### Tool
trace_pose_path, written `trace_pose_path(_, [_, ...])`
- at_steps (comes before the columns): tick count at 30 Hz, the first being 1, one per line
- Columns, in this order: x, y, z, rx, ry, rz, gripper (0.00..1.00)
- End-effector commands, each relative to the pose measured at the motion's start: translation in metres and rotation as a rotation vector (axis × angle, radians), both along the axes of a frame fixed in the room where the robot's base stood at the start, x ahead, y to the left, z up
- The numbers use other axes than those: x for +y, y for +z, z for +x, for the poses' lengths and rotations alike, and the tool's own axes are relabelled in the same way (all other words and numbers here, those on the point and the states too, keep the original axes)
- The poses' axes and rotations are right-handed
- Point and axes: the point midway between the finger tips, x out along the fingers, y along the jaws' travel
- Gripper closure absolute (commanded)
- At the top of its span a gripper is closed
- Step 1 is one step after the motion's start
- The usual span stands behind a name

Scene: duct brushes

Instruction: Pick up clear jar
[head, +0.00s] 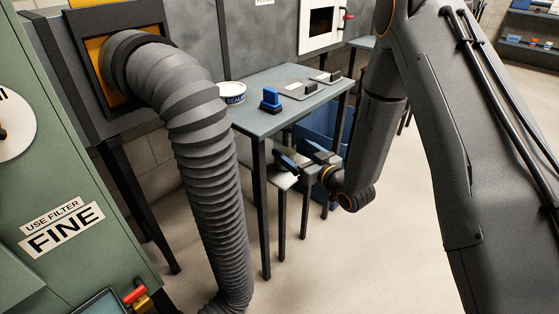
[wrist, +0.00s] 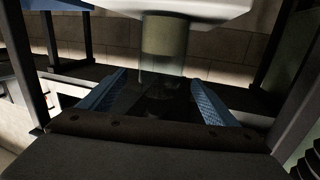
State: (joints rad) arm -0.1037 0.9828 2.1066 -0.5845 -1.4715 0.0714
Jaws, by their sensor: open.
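A see-through, olive-tinted cylinder, seemingly the clear jar (wrist: 165,40), shows at the top middle of the wrist view. Its lower part is dark and hard to make out. My gripper (wrist: 158,77) is open, with its two blue fingers apart to the left and right, lower in the picture than the cylinder. I cannot tell whether the cylinder is between the fingertips or beyond them. In the head view my gripper (head: 300,158) is low beside the grey table, over a small pale stand.
The grey table (head: 262,121) holds a white tub (head: 232,93), a blue block-like object (head: 270,100) and flat grey pieces. A pale surface (wrist: 190,7) overhangs the cylinder. Table legs stand close around my gripper. A ribbed duct (head: 205,140) hangs left; floor at right is clear.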

Motion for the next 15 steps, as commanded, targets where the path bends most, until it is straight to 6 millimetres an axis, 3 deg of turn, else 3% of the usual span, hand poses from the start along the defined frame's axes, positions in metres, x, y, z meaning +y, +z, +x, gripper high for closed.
trace_pose_path(6, [-0.006, -0.007, 0.006, -0.065, 0.000, 0.003, 0.17])
trace_pose_path(15, [0.010, -0.005, 0.027, -0.073, 0.000, 0.002, 0.17])
